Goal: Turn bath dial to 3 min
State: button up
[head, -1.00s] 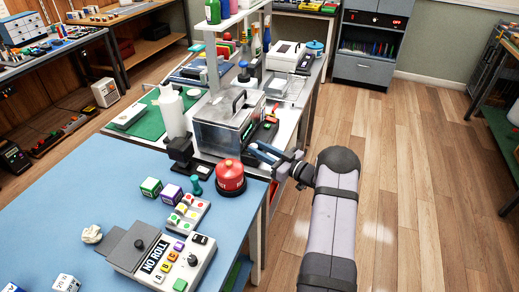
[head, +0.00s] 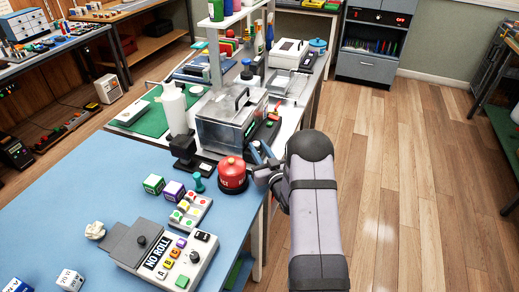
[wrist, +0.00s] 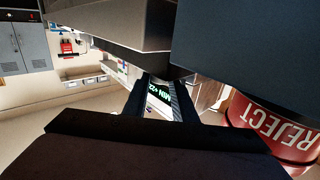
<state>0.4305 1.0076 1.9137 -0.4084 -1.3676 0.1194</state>
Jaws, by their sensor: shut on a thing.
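The bath (head: 212,133) is a metal box with a handled lid, standing at the near end of the white bench. Its control side faces right and is mostly turned away in the head view. My gripper (head: 258,153) is at that side, near the bath's lower front corner. In the wrist view, the two fingers of my gripper (wrist: 161,82) close in under the grey body of the bath (wrist: 110,22), shut on what looks like the bath dial. The dial is largely hidden, and its setting cannot be read. A small lit display with "MIN" (wrist: 160,95) shows between the fingers.
A red REJECT container (head: 231,176) stands close beside my gripper and shows at right in the wrist view (wrist: 270,130). A black device (head: 190,160) sits left of it. A button panel (head: 170,255) lies on the blue table. Floor to the right is clear.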

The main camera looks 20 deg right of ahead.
dwell(0.4)
jog(key=o, duration=1)
jog(key=shift+o, duration=0.2)
jog(key=shift+d+r+n+y, duration=0.15)
jog(key=shift+n+y, duration=0.15)
jog(key=shift+y, duration=0.2)
